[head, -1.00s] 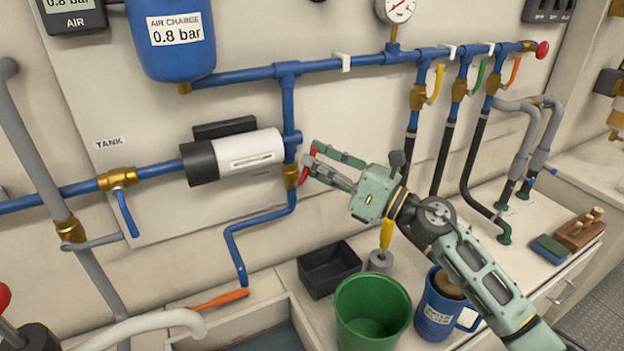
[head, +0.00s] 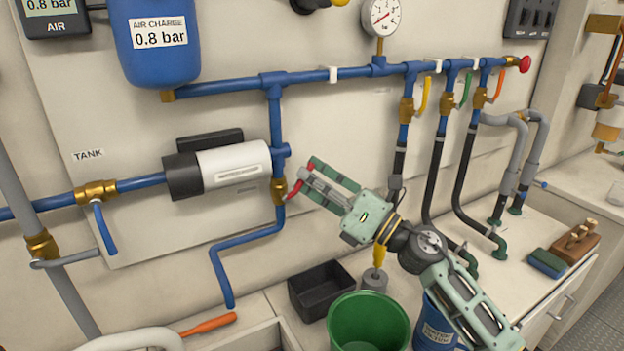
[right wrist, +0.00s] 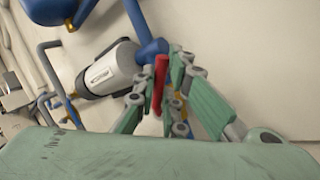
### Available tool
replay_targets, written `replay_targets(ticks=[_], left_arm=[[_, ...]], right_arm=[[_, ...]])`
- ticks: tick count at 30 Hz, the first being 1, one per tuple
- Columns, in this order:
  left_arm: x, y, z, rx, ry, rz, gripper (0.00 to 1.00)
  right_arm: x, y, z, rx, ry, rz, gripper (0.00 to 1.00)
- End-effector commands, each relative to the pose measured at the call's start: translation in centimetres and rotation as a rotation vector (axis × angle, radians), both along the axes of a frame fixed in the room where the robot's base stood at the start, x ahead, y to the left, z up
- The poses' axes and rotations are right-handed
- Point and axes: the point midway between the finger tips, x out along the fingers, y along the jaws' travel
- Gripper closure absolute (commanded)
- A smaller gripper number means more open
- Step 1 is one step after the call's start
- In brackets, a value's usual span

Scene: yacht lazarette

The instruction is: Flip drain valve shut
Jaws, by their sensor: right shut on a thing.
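The drain valve is a brass body (head: 278,190) on the blue vertical pipe, just right of the white and black cylinder. Its red lever (head: 293,190) slants up and to the right, away from the pipe. My right gripper (head: 308,174) is shut on the red lever, coming in from the right. In the right wrist view the lever (right wrist: 160,76) stands between the two green fingers. The fingers hide part of it. My left gripper is not in view.
A black bin (head: 321,285), a green bucket (head: 369,318) and a blue labelled container (head: 436,325) stand below my right arm. The TANK valve (head: 96,192) has a blue lever. Yellow, green and orange levers sit at the right. An orange-handled tool (head: 208,323) lies below.

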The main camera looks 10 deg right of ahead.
Motion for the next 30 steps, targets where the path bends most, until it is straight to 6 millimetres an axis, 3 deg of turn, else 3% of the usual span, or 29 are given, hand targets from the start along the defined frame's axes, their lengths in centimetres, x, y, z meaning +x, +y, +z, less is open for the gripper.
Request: replay_targets(ticks=[7,17,23,30], left_arm=[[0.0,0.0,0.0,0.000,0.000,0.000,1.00],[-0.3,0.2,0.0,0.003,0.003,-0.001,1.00],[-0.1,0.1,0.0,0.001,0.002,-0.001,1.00],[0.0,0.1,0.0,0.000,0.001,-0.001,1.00]], right_arm=[[0.0,0.0,0.0,0.000,0.000,0.000,0.71],[-0.1,-0.2,-0.1,-0.001,0.000,-0.001,0.71],[-1.7,-2.2,-1.1,-0.002,0.003,-0.001,0.71],[-4.8,-6.0,-2.8,-0.001,0.004,-0.002,0.71]])
